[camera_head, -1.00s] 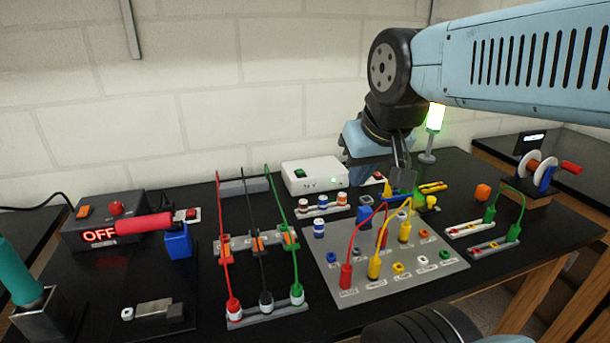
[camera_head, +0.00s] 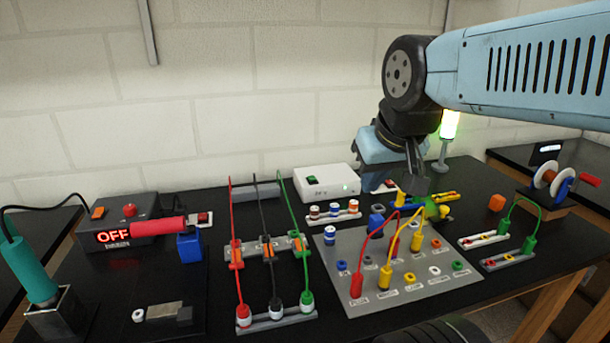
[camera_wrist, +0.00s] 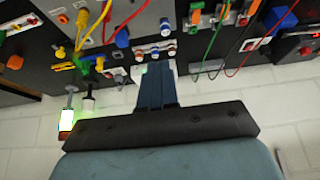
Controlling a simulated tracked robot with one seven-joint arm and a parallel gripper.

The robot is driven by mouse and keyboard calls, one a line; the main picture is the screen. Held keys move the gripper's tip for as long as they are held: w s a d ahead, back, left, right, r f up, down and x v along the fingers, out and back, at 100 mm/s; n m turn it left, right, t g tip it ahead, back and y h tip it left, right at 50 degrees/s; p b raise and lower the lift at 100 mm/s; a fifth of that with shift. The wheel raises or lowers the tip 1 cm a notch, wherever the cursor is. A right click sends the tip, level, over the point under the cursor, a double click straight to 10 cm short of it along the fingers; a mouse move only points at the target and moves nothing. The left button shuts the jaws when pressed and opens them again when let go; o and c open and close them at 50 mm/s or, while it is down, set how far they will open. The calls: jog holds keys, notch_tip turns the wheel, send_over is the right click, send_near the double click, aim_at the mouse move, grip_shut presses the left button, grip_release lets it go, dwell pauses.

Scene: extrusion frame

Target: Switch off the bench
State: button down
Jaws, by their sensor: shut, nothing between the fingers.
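My gripper (camera_head: 416,185) hangs over the back right of the bench (camera_head: 220,290), its fingers together and empty. In the wrist view my gripper (camera_wrist: 154,80) points toward the bench's back edge. A white box (camera_head: 328,184) with a green rocker switch (camera_head: 311,180) and a small lit green lamp stands at the back, left of my gripper. A red button on a white plate (camera_head: 388,186) is partly hidden beside my gripper. A stack light (camera_head: 450,126) glows green behind it. I cannot tell which control switches the bench.
A black station (camera_head: 112,233) reads OFF, with a red knob and an orange switch. Another red button (camera_head: 205,219) is near it. The grey panel (camera_head: 340,300) bears red and yellow leads. Red, black and green leads stand in racks left of it. A spool (camera_head: 550,180) is far right.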

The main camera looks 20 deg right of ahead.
jog(key=w+r+g, duration=0.1)
jog(key=w+r, duration=0.1)
jog(key=w, duration=0.7)
jog(key=w+r+g, duration=0.1)
jog(key=w+r, duration=0.1)
jog(key=w, duration=0.8)
jog(key=w+f, duration=0.3)
jog(key=w, duration=0.6)
jog(key=w+f+g, duration=0.1)
jog(key=w+f, duration=0.3)
jog(key=w, duration=0.5)
jog(key=shift+d+g, duration=0.3)
jog(key=shift+d, duration=0.1)
jog(key=shift+f, duration=0.1)
send_over(312, 178)
jog(key=f, duration=0.8)
jog(key=s+f, duration=0.1)
jog(key=f, duration=0.3)
jog(key=shift+s+f, duration=0.15)
jog(key=shift+f, duration=0.6)
